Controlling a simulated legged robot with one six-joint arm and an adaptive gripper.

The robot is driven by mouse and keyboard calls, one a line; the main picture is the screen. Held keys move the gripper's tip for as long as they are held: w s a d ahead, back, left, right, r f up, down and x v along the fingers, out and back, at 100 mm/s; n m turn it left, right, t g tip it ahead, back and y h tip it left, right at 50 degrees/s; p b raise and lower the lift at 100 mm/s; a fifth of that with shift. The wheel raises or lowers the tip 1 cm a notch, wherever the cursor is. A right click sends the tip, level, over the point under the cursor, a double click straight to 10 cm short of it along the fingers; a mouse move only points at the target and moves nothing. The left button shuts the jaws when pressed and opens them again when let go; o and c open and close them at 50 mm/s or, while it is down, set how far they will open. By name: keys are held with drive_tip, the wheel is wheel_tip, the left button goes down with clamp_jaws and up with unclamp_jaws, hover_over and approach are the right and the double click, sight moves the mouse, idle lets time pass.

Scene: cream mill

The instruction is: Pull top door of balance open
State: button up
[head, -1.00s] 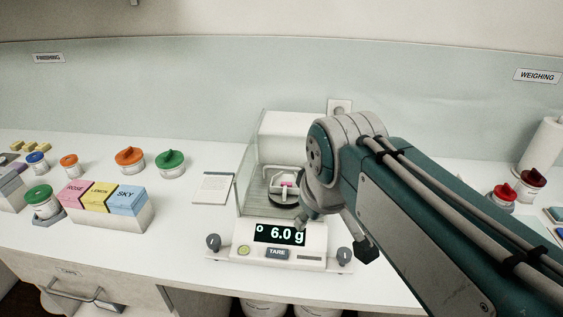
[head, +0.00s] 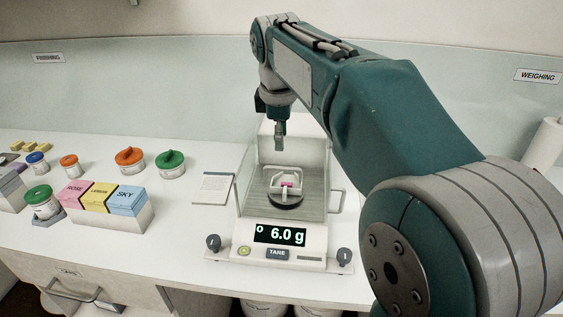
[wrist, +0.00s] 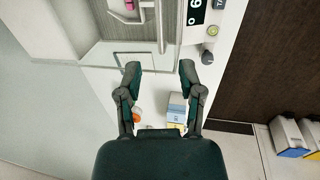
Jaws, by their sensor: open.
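The balance (head: 290,232) stands on the white counter, its display reading 6.0 g. Its clear glass chamber (head: 250,185) holds a white carrier with a pink piece (head: 287,184) on a dark round pan. The top door is transparent and its exact edges and position are hard to make out. My gripper (head: 280,135) hangs over the upper back part of the balance, pointing down, with nothing between its fingers. In the wrist view my gripper (wrist: 160,70) is open, its two fingers spread apart; part of the balance (wrist: 115,25) shows beyond them. Contact with the door cannot be told.
A looped handle (head: 337,200) sticks out at the balance's right side. A white card (head: 214,187) lies left of it. Labelled boxes (head: 120,213) and several lidded jars (head: 171,163) stand farther left. A paper roll (head: 545,155) stands at the right.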

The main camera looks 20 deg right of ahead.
sight(282, 167)
drive_tip(key=f, duration=0.2)
drive_tip(key=w+f, duration=0.1)
drive_tip(key=f, duration=0.5)
drive_tip(key=shift+w+d, duration=0.2)
drive_tip(key=shift+d, duration=0.15)
clamp_jaws()
